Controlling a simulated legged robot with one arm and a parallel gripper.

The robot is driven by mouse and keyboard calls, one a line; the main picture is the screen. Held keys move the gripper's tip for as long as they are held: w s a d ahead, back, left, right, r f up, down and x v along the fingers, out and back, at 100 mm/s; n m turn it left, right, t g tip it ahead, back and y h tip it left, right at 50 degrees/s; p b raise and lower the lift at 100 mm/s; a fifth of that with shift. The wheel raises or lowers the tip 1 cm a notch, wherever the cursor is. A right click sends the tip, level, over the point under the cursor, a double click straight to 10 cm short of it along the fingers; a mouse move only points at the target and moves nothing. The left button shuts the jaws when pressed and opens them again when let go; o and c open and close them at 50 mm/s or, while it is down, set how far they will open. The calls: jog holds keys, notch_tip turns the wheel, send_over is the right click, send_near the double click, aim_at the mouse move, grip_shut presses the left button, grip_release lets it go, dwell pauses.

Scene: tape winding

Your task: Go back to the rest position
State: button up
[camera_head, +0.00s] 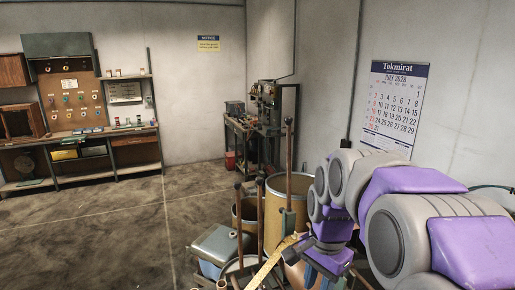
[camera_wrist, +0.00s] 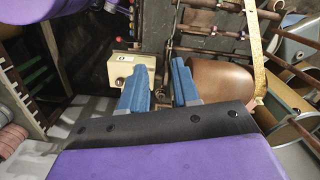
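My gripper (camera_wrist: 160,75) shows in the wrist view as two blue fingers with a clear gap between them and nothing in it. In the head view my purple and grey arm reaches in from the right, and the gripper end (camera_head: 326,262) points down over the winding equipment. A yellowish tape-like strip (camera_head: 270,262) runs diagonally just left of the gripper; it also shows in the wrist view (camera_wrist: 256,50), right of the fingers. A brown roll (camera_wrist: 222,92) lies right of the right finger. A cream box with a dial or button (camera_wrist: 128,70) lies beyond the left finger.
A large yellow-brown drum (camera_head: 282,225) and upright rods (camera_head: 289,160) stand close to my arm. A workbench (camera_head: 85,135) is against the far left wall, and a machine table (camera_head: 250,130) stands in the corner. The floor (camera_head: 110,220) at the left is clear.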

jog(key=s+f+n+b, duration=0.1)
jog(key=s+f+n, duration=0.2)
jog(key=s, duration=0.5)
jog(key=s+d+f+n+g+b, duration=0.1)
jog(key=s+f+n, duration=0.2)
jog(key=s, duration=0.6)
jog(key=s+f+n+b, duration=0.1)
jog(key=s+f+n, duration=0.3)
jog(key=s+f, duration=0.2)
jog(key=s, duration=0.2)
jog(key=shift+s+d+f+b, duration=0.15)
jog(key=shift+s+f+b, duration=0.05)
jog(key=shift+s+b, duration=0.15)
